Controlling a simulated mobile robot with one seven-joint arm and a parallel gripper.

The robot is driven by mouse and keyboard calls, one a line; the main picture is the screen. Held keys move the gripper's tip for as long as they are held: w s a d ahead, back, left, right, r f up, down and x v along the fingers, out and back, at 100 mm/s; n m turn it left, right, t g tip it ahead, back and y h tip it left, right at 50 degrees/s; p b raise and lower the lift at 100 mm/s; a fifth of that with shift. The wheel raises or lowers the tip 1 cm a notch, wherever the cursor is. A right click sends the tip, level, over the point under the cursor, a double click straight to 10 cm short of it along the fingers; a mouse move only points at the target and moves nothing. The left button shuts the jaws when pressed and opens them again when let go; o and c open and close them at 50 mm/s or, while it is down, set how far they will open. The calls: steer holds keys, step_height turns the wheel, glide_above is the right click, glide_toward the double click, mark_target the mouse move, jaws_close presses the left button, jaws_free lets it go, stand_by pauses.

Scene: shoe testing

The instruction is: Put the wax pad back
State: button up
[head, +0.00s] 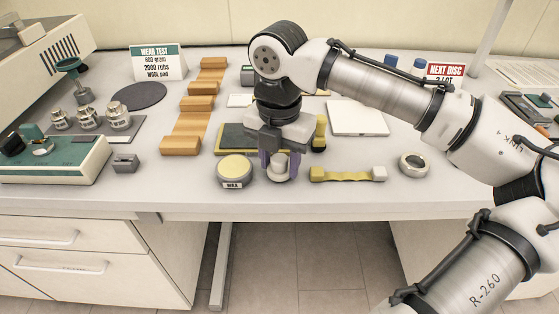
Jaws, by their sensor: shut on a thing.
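My gripper (279,163) points down near the front edge of the table. Just left of the gripper stands a round tin (234,167) with a pale yellow top and a small label that seems to read WAX.
Behind are a dark board with yellow edges (235,139) and a white sheet (357,118). Wooden blocks (180,145) and a small grey block (125,162) stand left.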

mark_target(280, 158)
steer(key=shift+f, duration=0.2)
steer(key=shift+f, duration=0.2)
steer(key=o, duration=0.9)
steer(key=shift+r, duration=0.1)
step_height(280, 158, up, 12)
steer(key=shift+r, duration=0.1)
